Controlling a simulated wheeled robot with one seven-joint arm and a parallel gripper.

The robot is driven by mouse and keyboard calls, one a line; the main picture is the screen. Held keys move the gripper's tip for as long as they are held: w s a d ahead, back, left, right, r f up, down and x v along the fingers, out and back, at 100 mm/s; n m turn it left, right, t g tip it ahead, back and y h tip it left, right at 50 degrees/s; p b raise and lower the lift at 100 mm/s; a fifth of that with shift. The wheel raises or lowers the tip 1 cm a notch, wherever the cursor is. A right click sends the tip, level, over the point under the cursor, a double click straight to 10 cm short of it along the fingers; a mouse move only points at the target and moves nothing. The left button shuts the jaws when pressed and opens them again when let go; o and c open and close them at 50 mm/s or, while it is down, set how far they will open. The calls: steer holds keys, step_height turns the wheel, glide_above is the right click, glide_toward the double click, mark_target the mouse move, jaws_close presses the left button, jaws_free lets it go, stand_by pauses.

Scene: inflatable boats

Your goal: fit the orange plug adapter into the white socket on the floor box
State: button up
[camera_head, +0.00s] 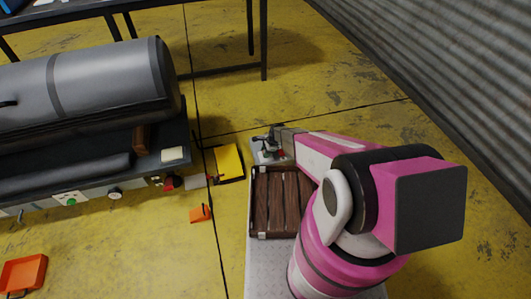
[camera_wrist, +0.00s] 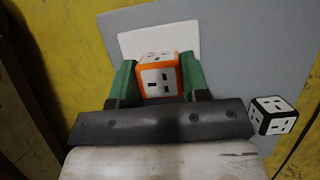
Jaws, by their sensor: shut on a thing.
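The orange plug adapter (camera_wrist: 158,77) is a cube with orange edges and white faces with dark slots. In the wrist view it sits between the green fingers of my gripper (camera_wrist: 158,82), which is shut on it. Just beyond it lies a white square panel (camera_wrist: 130,43), which looks like the white socket, on a flat grey surface (camera_wrist: 230,50) that looks like the floor box. The adapter hides part of the panel, and I cannot tell whether they touch. In the head view my gripper (camera_head: 268,141) is small, just past a wooden crate, and the adapter cannot be made out.
A similar black-edged cube adapter (camera_wrist: 273,115) lies on the grey surface to the right. The wooden crate (camera_head: 254,205) stands nearer. A large grey barrel-shaped appliance (camera_head: 85,90), a yellow item (camera_head: 228,162) and a small orange item (camera_head: 200,214) are to the left.

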steer(key=o, duration=1)
steer(key=shift+c, duration=0.2)
steer(key=shift+r, duration=0.1)
steer(key=v, duration=1)
steer(key=shift+d+r, duration=0.2)
steer(key=shift+w, duration=0.1)
steer(key=s+d+r+n+h, duration=0.1)
steer(key=s+d+r+n, duration=0.4)
steer(key=r, duration=0.7)
steer(key=s+d+r+n+h, duration=0.1)
steer(key=s+d+r+n, duration=0.4)
steer(key=s+r, duration=0.3)
steer(key=s+d+r+n+t+h, duration=0.1)
steer(key=s+d+r+n, duration=0.3)
steer(key=r, duration=1.2)
steer(key=s+d+h, duration=0.1)
steer(key=s, duration=0.1)
steer(key=shift+s+n, duration=0.4)
